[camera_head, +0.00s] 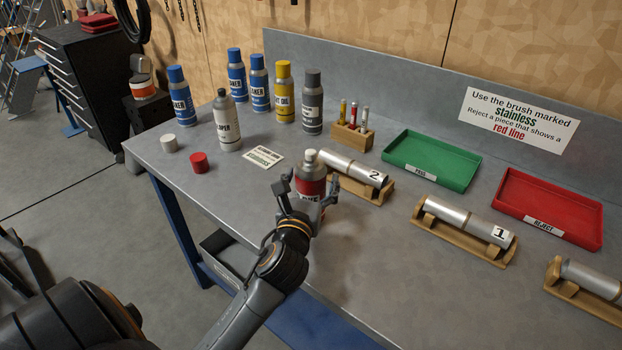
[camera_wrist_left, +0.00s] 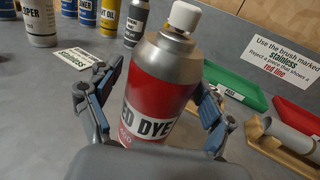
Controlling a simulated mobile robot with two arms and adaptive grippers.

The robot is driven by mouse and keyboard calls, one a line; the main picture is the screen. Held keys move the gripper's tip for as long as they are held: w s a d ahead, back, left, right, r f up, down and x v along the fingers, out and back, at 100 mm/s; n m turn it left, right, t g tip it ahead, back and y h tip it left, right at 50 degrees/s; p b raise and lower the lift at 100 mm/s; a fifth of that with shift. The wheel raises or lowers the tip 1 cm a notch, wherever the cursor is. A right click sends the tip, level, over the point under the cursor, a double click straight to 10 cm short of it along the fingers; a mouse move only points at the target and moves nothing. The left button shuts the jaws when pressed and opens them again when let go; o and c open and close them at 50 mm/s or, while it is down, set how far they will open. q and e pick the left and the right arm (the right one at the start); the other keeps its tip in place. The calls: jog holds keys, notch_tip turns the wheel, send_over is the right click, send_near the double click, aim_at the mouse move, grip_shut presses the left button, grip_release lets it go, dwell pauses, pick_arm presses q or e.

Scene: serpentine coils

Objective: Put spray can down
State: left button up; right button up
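The spray can (camera_head: 311,187) has a red body, a grey metal shoulder and a bare white nozzle. It stands upright near the front edge of the workbench (camera_head: 240,198); its base is hidden behind my gripper. In the left wrist view the can (camera_wrist_left: 160,95) shows a "RED DYE" label. My left gripper (camera_head: 309,190) is around the can, one finger on each side. In the left wrist view the fingers (camera_wrist_left: 158,95) look spread, with a narrow gap showing at the left side of the can. My right gripper is not in view.
Several other cans stand behind. Cylinders on wooden cradles (camera_head: 462,243), a green tray (camera_head: 440,152) and a red tray (camera_head: 520,190) fill the right.

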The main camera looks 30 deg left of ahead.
pick_arm(q)
jog(key=shift+r, duration=0.15)
jog(key=b+v, duration=0.1)
jog(key=v, duration=1.1)
